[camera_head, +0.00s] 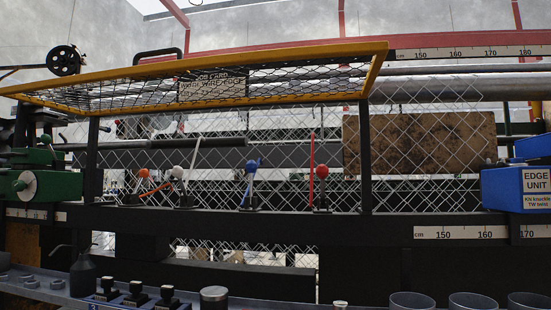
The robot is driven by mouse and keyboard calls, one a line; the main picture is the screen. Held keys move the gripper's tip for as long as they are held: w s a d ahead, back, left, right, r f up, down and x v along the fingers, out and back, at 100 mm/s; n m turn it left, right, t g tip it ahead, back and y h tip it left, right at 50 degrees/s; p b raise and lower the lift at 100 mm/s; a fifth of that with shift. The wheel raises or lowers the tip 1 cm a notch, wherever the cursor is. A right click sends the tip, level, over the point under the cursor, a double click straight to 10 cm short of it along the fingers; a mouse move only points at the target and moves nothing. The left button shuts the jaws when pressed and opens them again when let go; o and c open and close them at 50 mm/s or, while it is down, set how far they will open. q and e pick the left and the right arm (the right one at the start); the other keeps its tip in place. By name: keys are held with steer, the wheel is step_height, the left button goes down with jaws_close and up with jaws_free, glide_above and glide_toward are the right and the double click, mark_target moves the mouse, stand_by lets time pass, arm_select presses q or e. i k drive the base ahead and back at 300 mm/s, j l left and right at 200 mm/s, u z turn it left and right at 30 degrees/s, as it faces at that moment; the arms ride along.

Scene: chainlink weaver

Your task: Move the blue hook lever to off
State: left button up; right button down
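The blue hook lever (250,179) stands near the middle of the head view, on a dark beam behind the wire mesh. Its blue top is at about the same height as the neighbouring knobs, and its shaft is close to upright, tilted slightly. Any marking of its on and off positions is too small to read. To its left are an orange-knobbed lever (143,173), leaning well over, and a white-knobbed lever (177,172). To its right stands an upright red lever (321,173). Neither of my grippers shows in this view.
A yellow-framed mesh guard (240,53) is raised above the levers. A blue edge unit (516,189) is at the right and a green machine part (40,185) at the left. Grey cups (470,301) and a dark canister (214,297) stand along the front shelf.

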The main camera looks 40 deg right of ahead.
mark_target(250, 166)
steer(key=k+l, duration=0.1)
steer(key=l, duration=0.65)
steer(key=k+l+z, duration=0.1)
steer(key=l, duration=0.65)
